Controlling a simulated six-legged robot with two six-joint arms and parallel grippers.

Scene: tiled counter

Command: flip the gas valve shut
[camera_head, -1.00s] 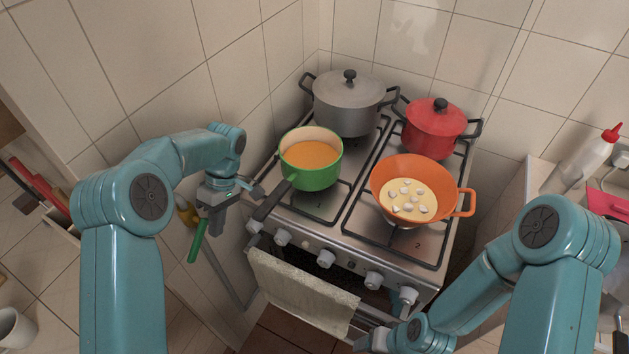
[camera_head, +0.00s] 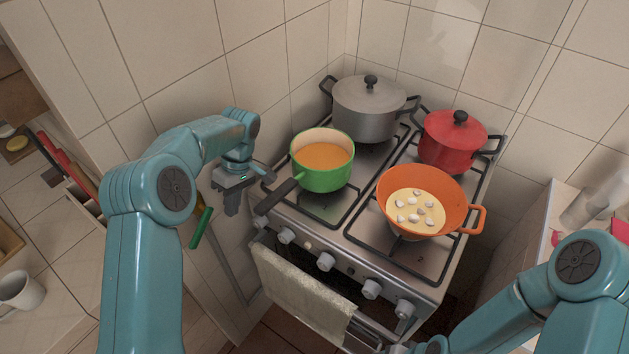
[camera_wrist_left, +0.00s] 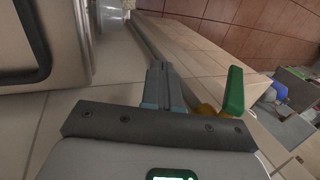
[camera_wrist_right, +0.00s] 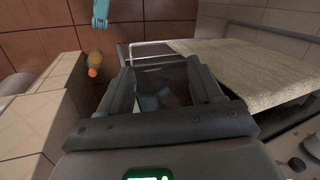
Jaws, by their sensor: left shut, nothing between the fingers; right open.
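The gas valve's green handle (camera_head: 201,228) shows left of the stove, slanting down and to the left, at an angle to the grey pipe (camera_head: 232,275). In the left wrist view the green handle (camera_wrist_left: 233,92) stands right of my fingers, by the yellow valve body (camera_wrist_left: 205,110). My left gripper (camera_head: 231,208) is shut and empty, just right of the handle in the head view, with a visible gap between them. My right gripper (camera_wrist_right: 163,80) is open and empty in its wrist view, near the towel; in the head view it is mostly cut off at the bottom edge.
The stove (camera_head: 425,262) holds a green pot (camera_head: 328,178) whose dark handle juts toward my left gripper. An orange pan (camera_head: 445,190), a grey pot (camera_head: 368,108) and a red pot (camera_head: 450,145) stand there too. A towel (camera_head: 300,290) hangs on the oven front. A tiled wall is behind.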

